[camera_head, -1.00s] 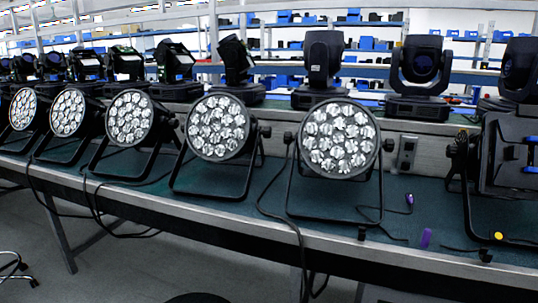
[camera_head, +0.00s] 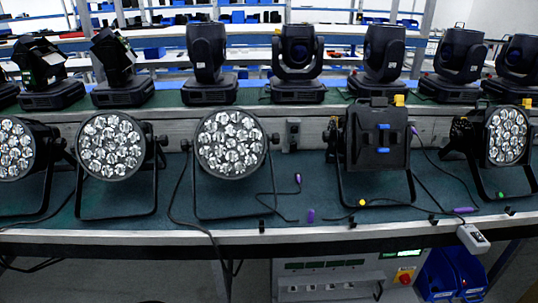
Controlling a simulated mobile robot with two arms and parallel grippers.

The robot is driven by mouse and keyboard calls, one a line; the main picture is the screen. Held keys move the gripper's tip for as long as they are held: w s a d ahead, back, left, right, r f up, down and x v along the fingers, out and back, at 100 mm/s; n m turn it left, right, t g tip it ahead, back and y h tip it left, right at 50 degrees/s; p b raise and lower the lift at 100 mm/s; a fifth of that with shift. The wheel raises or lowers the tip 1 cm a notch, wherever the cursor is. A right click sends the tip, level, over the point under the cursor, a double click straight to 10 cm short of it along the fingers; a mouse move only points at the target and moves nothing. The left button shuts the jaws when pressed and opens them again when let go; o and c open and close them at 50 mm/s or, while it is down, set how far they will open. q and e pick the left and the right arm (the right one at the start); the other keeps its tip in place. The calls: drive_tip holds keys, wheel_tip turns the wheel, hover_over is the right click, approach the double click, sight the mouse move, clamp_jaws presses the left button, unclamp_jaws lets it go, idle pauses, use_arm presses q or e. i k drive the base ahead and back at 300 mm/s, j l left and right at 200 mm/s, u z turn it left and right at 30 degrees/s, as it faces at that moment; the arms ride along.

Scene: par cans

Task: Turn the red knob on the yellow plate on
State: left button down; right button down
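A small red knob (camera_head: 404,278) sits on a yellow plate (camera_head: 399,273) in the head view. The plate is on the front of a pale cabinet (camera_head: 335,283) under the bench, at the lower right of the picture. The knob is small, and I cannot tell which way it is turned. Neither of my grippers is in view.
The bench's front edge (camera_head: 200,240) runs across above the cabinet. Par cans (camera_head: 230,143) stand along the bench. A dark cable hangs over its edge left of the cabinet. A white connector box (camera_head: 473,238) overhangs the edge, and blue bins (camera_head: 450,272) stand right of the cabinet.

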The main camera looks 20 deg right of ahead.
sight(405, 279)
drive_tip(key=z, duration=1.3)
